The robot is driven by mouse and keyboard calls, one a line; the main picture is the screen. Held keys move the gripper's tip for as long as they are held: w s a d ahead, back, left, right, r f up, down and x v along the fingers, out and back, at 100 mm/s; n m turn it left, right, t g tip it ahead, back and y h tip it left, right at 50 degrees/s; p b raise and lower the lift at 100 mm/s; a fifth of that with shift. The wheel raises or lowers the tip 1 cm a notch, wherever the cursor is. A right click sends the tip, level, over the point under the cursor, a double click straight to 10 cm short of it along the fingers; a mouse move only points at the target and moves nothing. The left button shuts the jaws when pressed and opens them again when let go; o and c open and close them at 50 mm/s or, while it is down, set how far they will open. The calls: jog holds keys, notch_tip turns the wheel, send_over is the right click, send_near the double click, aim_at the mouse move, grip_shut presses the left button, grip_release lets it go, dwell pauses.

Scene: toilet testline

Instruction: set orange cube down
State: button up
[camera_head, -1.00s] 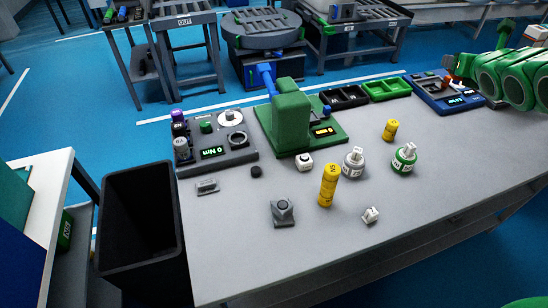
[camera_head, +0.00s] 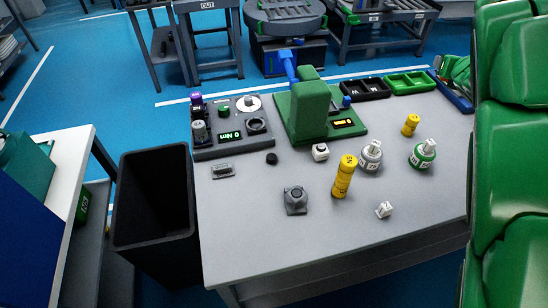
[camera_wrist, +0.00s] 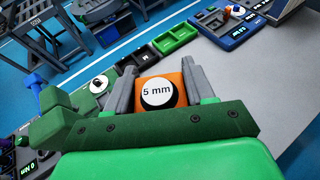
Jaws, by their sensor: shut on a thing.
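In the wrist view, an orange cube (camera_wrist: 158,91) with a round white and black "5 mm" face sits between the grey fingers of my gripper (camera_wrist: 157,86). The gripper is shut on the cube, which is held over the grey table. In the head view my green arm covers the right edge, and neither the cube nor the fingers can be made out there. The cube's underside is hidden, so its height above the table is unclear.
The grey table (camera_head: 250,240) holds a green press (camera_head: 311,105), a torque tester (camera_head: 231,136), a yellow cylinder (camera_head: 343,178), two round weights and small parts. Black and green trays (camera_head: 408,83) stand at the back. A black bin (camera_head: 155,205) stands left. The table's front left is clear.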

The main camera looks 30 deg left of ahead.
jog(key=s+a+f+m+h, duration=0.1)
jog(key=s+a+f, duration=0.15)
jog(key=a, duration=0.45)
jog(key=s+a+f+m+h, duration=0.1)
jog(key=s+a+h, duration=0.15)
jog(key=a, duration=0.45)
notch_tip(320, 180, up, 9)
jog(key=m+h, duration=0.5)
send_over(256, 186)
jog(key=shift+m, duration=0.3)
notch_tip(256, 186, down, 40)
jog(key=shift+s, duration=0.1)
dwell(1.0)
jog(key=shift+f, duration=0.15)
jog(key=o, duration=1.1)
